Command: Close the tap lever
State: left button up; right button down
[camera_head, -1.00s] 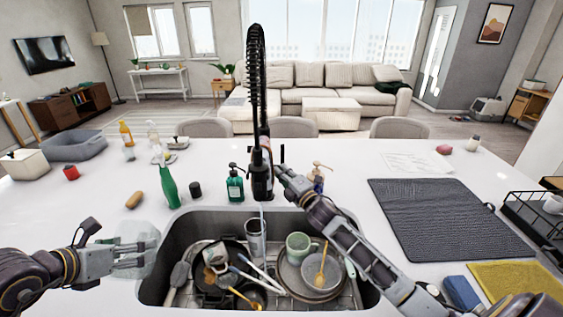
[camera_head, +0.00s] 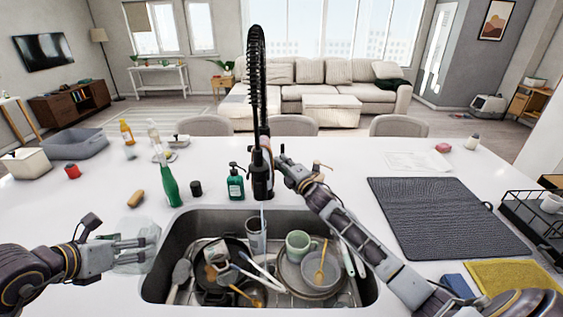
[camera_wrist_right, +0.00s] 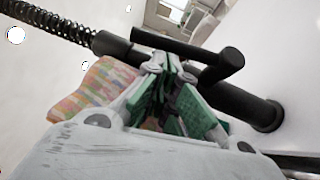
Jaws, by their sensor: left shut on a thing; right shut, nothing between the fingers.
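The black tap (camera_head: 261,178) stands behind the sink with its coiled spring hose rising tall. In the right wrist view its dark body (camera_wrist_right: 258,106) runs diagonally, and the black lever (camera_wrist_right: 178,46) sticks out beside it. My right gripper (camera_head: 281,160) is shut and empty just right of the tap. Its green-padded fingertips (camera_wrist_right: 168,66) are close to the lever; I cannot tell whether they touch. The arm hides part of the tap's right side in the head view. My left gripper (camera_head: 140,243) is shut on a clear, see-through container (camera_head: 136,262) at the sink's left edge.
The sink (camera_head: 190,217) holds dishes, including a green mug (camera_head: 298,243) and utensils. A teal soap bottle (camera_head: 235,184), a dark jar (camera_head: 196,188) and a green bottle (camera_head: 168,184) stand left of the tap. A dark mat (camera_head: 435,215) lies right.

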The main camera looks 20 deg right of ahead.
pick_arm(q)
jog(key=shift+r, duration=0.25)
pick_arm(e)
jog(key=shift+w+d+r, duration=0.3)
jog(key=shift+w+r, duration=0.2)
jog(key=shift+w, duration=0.15)
